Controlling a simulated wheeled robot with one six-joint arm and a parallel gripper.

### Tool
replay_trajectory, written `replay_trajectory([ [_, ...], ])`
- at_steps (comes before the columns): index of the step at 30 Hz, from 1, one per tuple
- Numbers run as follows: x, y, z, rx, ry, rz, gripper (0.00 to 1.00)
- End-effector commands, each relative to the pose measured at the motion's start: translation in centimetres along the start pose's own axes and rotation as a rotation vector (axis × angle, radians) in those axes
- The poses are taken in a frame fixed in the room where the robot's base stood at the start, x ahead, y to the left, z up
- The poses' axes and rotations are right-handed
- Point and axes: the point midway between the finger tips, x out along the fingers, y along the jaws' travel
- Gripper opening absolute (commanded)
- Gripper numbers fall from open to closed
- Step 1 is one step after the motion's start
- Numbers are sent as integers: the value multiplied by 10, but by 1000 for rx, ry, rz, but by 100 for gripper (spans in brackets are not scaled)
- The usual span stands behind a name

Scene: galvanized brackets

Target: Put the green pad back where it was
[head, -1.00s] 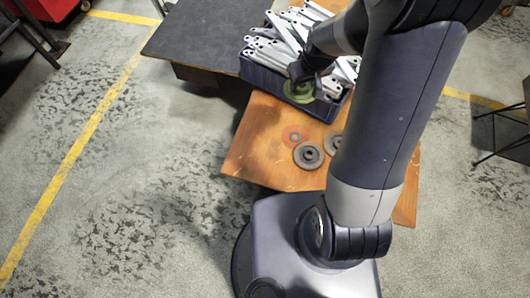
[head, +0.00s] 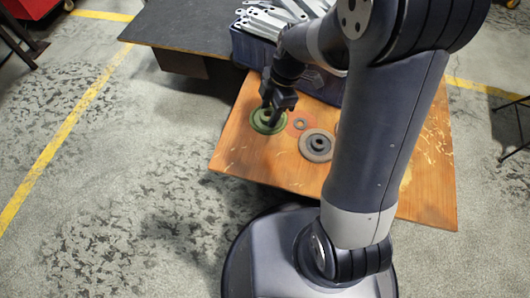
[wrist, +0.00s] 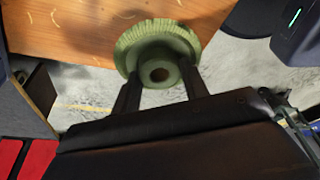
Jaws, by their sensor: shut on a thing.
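The green pad (head: 268,122) is a round disc with a raised hub and a central hole. In the head view it shows at the left part of the wooden board, near its edge. My gripper (head: 268,104) is above it and shut on it. In the wrist view the green pad (wrist: 157,50) sits between the two fingers of my gripper (wrist: 160,84), which are closed on its hub. I cannot tell whether the pad touches the board or hangs just over it.
On the wooden board (head: 260,165), a small grey ring on an orange disc (head: 300,124) lies right of the pad, then a larger grey disc (head: 317,146). A dark blue crate (head: 250,52) of metal brackets (head: 270,20) stands behind. The board's front left is bare.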

Motion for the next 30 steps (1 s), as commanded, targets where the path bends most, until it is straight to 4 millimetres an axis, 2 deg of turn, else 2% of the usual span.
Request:
replay_trajectory([
  [1, 14, -1, 0, -48, 0, -13, 24],
  [9, 31, -4, -4, -175, -1, -51, 24],
  [16, 72, -4, 7, -179, 0, -53, 24],
  [23, 89, -4, 12, -179, -1, -52, 24],
  [30, 120, -4, 21, -178, -1, -52, 24],
])
